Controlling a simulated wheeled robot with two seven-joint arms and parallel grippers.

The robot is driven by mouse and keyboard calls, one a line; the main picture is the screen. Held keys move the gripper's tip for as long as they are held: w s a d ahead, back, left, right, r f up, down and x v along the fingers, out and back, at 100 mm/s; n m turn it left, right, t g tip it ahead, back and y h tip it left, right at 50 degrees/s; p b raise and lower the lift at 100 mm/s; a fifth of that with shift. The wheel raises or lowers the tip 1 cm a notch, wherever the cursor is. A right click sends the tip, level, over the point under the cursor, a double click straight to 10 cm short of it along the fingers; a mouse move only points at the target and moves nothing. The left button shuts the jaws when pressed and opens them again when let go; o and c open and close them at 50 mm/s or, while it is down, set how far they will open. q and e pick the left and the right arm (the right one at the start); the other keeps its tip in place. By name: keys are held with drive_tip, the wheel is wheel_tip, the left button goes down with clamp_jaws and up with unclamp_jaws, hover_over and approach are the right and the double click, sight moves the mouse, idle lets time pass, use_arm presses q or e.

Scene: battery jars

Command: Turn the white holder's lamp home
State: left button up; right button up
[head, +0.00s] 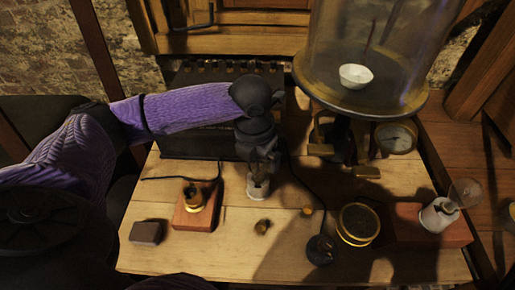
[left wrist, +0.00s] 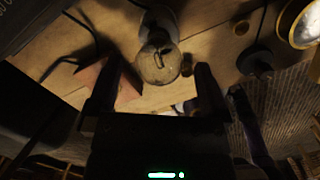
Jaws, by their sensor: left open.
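My left gripper (head: 262,160) points down over a white holder (head: 258,190) near the middle of the bench. A clear glass lamp (left wrist: 158,62) shows between its spread fingers (left wrist: 155,80) in the left wrist view. The jaws are open around the lamp; whether a finger touches it I cannot tell. The gripper hides much of the lamp in the head view. Another white holder (head: 437,217) with a tilted glass bulb (head: 465,192) is on a red-brown board at the right. A brass holder (head: 194,197) stands on a wooden block to the left. My right gripper is not in view.
A glass bell jar (head: 380,45) and a gauge (head: 396,138) stand at the back right. A black box (head: 205,110) is behind the holder. Small brass pieces (head: 262,227), a black lever piece (head: 320,250), a round brass dish (head: 358,222) and a dark block (head: 148,232) lie nearer.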

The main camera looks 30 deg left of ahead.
use_arm(q)
clamp_jaws()
drive_tip(key=shift+r+m+p, duration=0.2)
drive_tip(key=shift+m+p, duration=0.3)
drive_tip(key=shift+m, duration=0.1)
drive_tip(key=m+p, duration=0.1)
drive_tip(key=m, duration=0.3)
drive_tip(key=shift+h+p, duration=0.3)
drive_tip(key=shift+p, duration=0.1)
drive_tip(key=shift+f+m+b, duration=0.3)
drive_tip(key=shift+b, duration=0.3)
drive_tip(key=shift+r+m, duration=0.1)
drive_tip(key=shift+m, duration=0.3)
